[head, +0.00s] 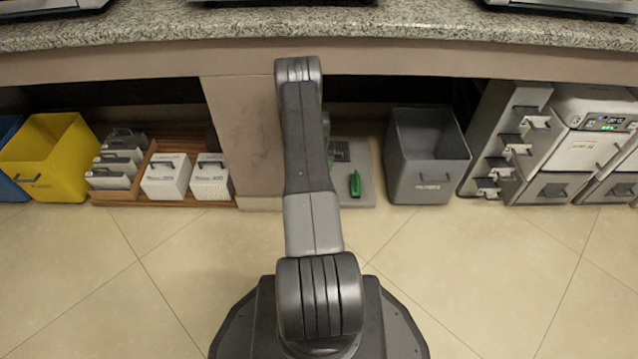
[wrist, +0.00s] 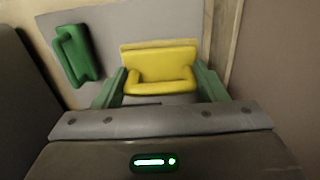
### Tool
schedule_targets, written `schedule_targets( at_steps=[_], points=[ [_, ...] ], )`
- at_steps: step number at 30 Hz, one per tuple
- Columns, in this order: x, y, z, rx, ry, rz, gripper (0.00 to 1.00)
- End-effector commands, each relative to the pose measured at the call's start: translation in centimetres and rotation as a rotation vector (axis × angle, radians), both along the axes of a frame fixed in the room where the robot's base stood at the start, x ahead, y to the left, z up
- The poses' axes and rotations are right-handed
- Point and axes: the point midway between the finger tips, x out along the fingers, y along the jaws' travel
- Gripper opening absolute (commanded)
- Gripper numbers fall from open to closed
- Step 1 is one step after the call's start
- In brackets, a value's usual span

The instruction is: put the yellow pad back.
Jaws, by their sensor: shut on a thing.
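The yellow pad (wrist: 160,55), with a loop handle on its near side, is between the green-tipped fingers of my gripper (wrist: 160,84) in the wrist view. The fingers are shut on its handle part. A grey mat or board (wrist: 112,28) lies beyond and below it; I cannot tell whether the pad touches it. A green handled piece (wrist: 74,55) is on the mat to the left, and it also shows in the head view (head: 354,184). In the head view my own arm hides my gripper and the yellow pad.
A grey bin (head: 428,183) stands right of the mat, then a grey rack (head: 515,150) and white machines (head: 585,150). A support panel (head: 240,130) is left of the mat. Further left are white boxes (head: 165,180) on a wooden tray and a yellow bin (head: 50,150). The counter (head: 420,62) overhangs.

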Motion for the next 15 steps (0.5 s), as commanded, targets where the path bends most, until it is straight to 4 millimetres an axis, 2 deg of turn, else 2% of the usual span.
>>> schedule_targets(
  at_steps=[4, 10, 15],
  points=[
    [0.0, 0.0, -1.1, 0.000, 0.001, 0.000, 0.44],
    [-0.1, 0.0, -5.0, 0.000, 0.001, 0.000, 0.44],
    [0.0, 0.0, -6.8, 0.000, 0.000, 0.000, 0.44]
  ],
)
